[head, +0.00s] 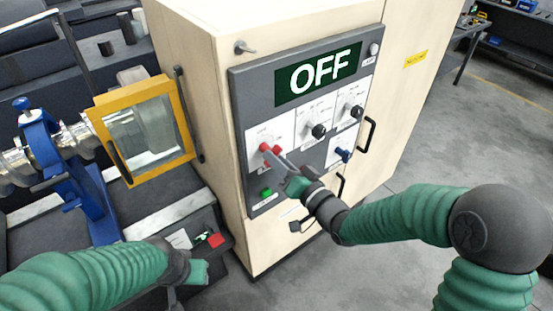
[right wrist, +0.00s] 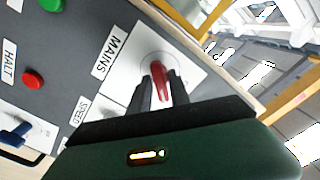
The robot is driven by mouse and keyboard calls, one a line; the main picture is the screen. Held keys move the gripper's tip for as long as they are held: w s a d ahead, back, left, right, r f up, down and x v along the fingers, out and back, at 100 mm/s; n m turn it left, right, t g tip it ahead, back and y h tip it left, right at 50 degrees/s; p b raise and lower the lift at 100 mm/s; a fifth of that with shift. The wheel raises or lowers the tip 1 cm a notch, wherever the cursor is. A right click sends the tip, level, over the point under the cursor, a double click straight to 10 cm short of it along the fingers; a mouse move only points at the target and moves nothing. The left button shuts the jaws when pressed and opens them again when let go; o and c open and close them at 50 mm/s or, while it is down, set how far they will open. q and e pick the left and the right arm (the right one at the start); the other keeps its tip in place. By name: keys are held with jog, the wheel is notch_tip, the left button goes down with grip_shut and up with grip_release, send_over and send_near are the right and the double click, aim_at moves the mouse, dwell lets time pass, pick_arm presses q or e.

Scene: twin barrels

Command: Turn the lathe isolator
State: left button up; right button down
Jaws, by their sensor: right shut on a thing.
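The lathe isolator is a red handle (head: 266,149) on a white plate at the left of the grey control panel (head: 240,95). In the right wrist view the red handle (right wrist: 158,78) sits beside a label reading MAINS. My right gripper (head: 275,157) is shut on this handle, with one finger on each side of it, and hides part of it. The display (head: 318,72) above reads OFF. My left gripper (head: 200,272) is at the lower left, near a small box with a red button; whether its jaws are open does not show.
Two black knobs (head: 318,131) (head: 357,111), a blue handle (head: 343,155) and a green button (head: 266,192) share the panel. The lathe's yellow-framed guard (head: 186,125) stands left of the cabinet. Black door handles (head: 369,134) stick out. Floor at the right is clear.

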jog(key=shift+d+m+p, duration=0.1)
jog(key=shift+m+p, duration=2.9)
jog(key=shift+m, duration=1.9)
jog(key=shift+f, duration=0.15)
jog(key=c, duration=1.4)
grip_release()
jog(key=shift+w, duration=0.1)
jog(key=shift+d, duration=0.1)
